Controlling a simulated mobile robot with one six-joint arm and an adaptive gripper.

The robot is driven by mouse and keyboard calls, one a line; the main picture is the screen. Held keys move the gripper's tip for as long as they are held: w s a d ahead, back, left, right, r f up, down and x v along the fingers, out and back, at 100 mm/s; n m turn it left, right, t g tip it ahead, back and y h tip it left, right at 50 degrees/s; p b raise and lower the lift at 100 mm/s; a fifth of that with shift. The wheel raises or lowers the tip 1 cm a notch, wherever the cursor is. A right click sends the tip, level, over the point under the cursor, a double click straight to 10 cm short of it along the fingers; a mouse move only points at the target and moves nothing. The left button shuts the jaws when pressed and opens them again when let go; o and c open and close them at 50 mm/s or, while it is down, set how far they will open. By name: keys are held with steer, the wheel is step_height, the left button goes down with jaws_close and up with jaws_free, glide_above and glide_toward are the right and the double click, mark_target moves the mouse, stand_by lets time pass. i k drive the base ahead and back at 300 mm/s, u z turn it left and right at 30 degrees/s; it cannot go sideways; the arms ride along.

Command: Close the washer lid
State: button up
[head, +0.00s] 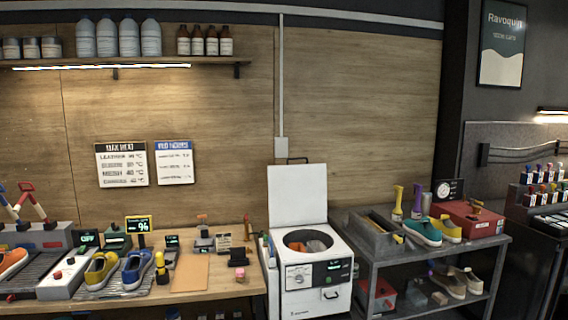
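The washer (318,276) is a white box-shaped machine in the lower middle of the head view, with a dial and a small lit display on its front. Its white lid (298,195) stands upright at the back, fully raised, with a dark handle on its top edge. The round opening on top is uncovered, and something orange and something grey-blue show inside the drum (309,242). My gripper is not in the picture, so its distance from the lid and its state do not show.
A wooden workbench (215,285) with shoes and small devices stands left of the washer. A grey metal shelf unit (470,255) with a tray, shoes and a red box stands close on its right. A wall shelf (215,62) with bottles hangs at upper left.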

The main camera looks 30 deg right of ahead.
mark_target(297, 195)
steer(key=z, duration=0.3)
steer(key=i, duration=0.95)
steer(key=z, duration=0.8)
